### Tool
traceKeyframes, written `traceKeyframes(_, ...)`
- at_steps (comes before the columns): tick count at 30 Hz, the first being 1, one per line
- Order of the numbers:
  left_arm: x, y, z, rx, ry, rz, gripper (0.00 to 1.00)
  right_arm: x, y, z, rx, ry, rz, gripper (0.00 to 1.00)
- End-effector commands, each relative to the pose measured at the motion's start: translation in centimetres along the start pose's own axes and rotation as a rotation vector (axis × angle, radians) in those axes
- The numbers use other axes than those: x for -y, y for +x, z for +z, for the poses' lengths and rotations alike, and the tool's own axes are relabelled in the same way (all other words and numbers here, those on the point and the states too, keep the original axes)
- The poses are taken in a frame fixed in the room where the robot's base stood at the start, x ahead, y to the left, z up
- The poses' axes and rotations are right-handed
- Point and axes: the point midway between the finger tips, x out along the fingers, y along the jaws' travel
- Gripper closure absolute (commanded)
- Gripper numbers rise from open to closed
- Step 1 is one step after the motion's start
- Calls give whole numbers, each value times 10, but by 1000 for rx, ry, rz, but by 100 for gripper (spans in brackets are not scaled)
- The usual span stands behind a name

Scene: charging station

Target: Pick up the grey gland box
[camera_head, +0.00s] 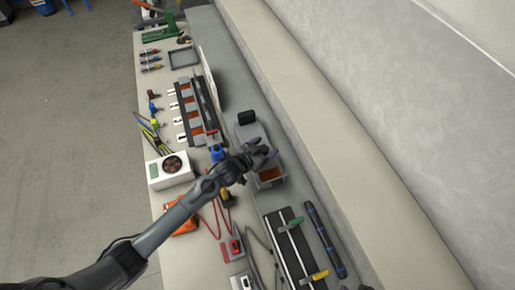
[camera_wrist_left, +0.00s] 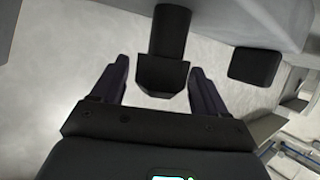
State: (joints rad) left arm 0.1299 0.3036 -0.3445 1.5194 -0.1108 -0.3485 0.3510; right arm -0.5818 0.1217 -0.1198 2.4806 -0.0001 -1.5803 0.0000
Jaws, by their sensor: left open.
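My left gripper (camera_head: 262,153) reaches over the back part of the workbench from the left. A grey box-like body (camera_head: 249,131) lies just beyond it, partly hidden by the gripper. It may be the grey gland box, but I cannot tell for sure. In the left wrist view, my left gripper (camera_wrist_left: 155,88) has its two dark fingers apart. A dark block-shaped part (camera_wrist_left: 165,45) shows between and beyond them. I see no contact with the fingers. My right gripper is not in view.
A grey open bin (camera_head: 272,182) with orange-brown contents stands just below the gripper. A black block (camera_head: 246,117) is beyond it. A white box with a fan (camera_head: 170,169) and an orange tool (camera_head: 184,227) lie left. The wall ledge (camera_head: 300,100) bounds the right side.

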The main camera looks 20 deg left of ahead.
Motion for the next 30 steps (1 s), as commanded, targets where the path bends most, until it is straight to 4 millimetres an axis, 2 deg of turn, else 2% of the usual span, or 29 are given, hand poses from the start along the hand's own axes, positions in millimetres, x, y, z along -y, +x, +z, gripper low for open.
traceKeyframes(6, 0, 16, 1, 1, 1, 0, 26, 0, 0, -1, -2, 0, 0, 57)
traceKeyframes(14, 0, 16, 1, 1, 1, 1, 28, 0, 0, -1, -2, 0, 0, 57)
traceKeyframes(28, 0, 16, 1, 1, 1, 0, 100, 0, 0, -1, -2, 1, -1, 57)
traceKeyframes(30, 0, 16, 1, 1, 1, 0, 100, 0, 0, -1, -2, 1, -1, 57)
